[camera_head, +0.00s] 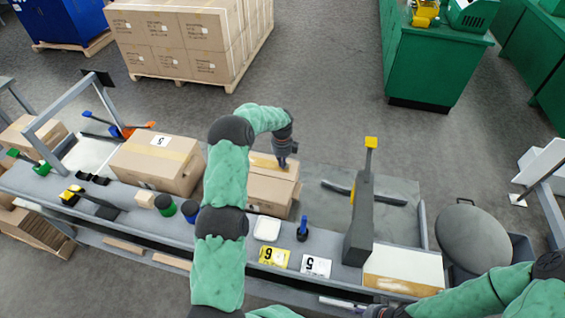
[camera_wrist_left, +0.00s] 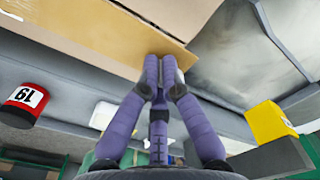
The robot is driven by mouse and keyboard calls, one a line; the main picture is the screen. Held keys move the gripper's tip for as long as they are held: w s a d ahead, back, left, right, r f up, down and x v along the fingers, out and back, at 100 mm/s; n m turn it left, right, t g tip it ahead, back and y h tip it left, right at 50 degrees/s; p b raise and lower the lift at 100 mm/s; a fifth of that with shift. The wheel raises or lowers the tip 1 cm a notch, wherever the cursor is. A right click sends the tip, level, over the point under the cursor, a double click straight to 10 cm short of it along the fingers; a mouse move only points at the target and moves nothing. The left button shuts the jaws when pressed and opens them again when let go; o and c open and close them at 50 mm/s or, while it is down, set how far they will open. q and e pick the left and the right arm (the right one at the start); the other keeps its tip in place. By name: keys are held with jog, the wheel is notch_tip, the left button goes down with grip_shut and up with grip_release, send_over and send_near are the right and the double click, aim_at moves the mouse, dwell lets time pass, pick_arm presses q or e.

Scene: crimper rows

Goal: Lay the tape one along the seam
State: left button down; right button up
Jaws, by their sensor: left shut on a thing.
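A cardboard box (camera_head: 268,197) stands at the middle of the grey bench. A golden-brown tape strip (camera_head: 262,160) runs over its top; in the left wrist view the strip (camera_wrist_left: 110,38) lies along the box top near its edge. My left gripper (camera_head: 283,160) is over the right part of the box top. In the left wrist view its purple fingers (camera_wrist_left: 163,68) are together at the end of the strip, with the held part hidden between them. My right gripper (camera_head: 345,303) is low at the bottom edge, small and partly cut off; its finger state is unclear.
Another taped box (camera_head: 157,165) stands to the left. A dark grey post (camera_head: 358,225) and a white board (camera_head: 403,268) are to the right.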

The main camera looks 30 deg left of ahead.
aim_at(282, 180)
dwell(0.3)
pick_arm(q)
jog(key=shift+f+b, duration=2.55)
jog(key=shift+f, duration=1.4)
jog(key=c, duration=1.4)
grip_release()
jog(key=shift+o, duration=0.2)
jog(key=shift+r, duration=0.1)
notch_tip(282, 180, up, 12)
jog(key=shift+f, duration=0.1)
